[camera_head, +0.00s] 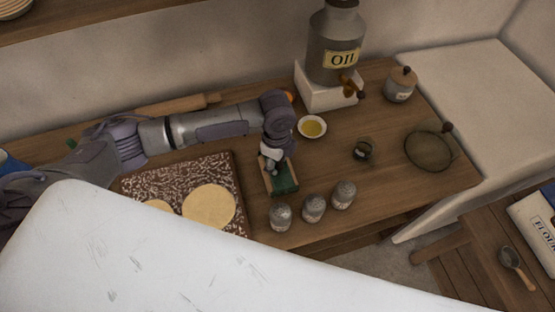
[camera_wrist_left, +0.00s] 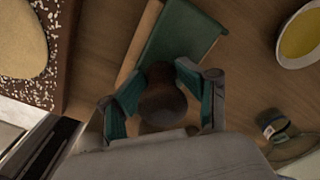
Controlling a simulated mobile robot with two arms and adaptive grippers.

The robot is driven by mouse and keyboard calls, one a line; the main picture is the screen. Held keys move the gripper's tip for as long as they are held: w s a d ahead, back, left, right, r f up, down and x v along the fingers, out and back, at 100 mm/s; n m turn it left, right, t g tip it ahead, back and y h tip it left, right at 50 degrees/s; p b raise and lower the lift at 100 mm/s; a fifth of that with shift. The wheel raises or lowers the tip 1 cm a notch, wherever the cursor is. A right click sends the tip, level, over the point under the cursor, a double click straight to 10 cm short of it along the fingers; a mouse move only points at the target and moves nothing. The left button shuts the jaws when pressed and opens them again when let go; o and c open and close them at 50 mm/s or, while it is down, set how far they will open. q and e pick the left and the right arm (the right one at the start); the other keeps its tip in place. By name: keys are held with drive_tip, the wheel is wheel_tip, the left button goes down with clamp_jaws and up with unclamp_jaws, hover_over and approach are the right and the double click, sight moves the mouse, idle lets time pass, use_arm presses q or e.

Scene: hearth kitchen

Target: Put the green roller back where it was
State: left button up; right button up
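The green roller (camera_head: 284,180) lies on the wooden table, right of the speckled board; a pale wooden strip runs along its left side. In the left wrist view the green roller (camera_wrist_left: 181,42) lies ahead of the fingers, with a dark brown rounded knob (camera_wrist_left: 163,98) at its near end. My left gripper (camera_head: 271,157) is over that end. In the wrist view its teal-padded fingers (camera_wrist_left: 161,92) stand apart on both sides of the knob, with a narrow gap seen at the left; firm contact is not clear. My right gripper is not in view.
The speckled board (camera_head: 226,165) with flat dough (camera_head: 209,206) is left of the roller. Several shakers (camera_head: 313,208) stand in front, and an oil dish (camera_head: 312,127) behind. A rolling pin (camera_head: 178,105) lies at the back. A round dark pan (camera_head: 429,151) lies at the right.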

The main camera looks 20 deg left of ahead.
use_arm(q)
drive_tip(key=shift+f, duration=0.4)
drive_tip(key=shift+r, duration=0.2)
drive_tip(key=shift+r, duration=0.25)
wheel_tip(320, 180, up, 13)
drive_tip(key=shift+f+b, duration=0.1)
drive_tip(key=shift+b, duration=1.05)
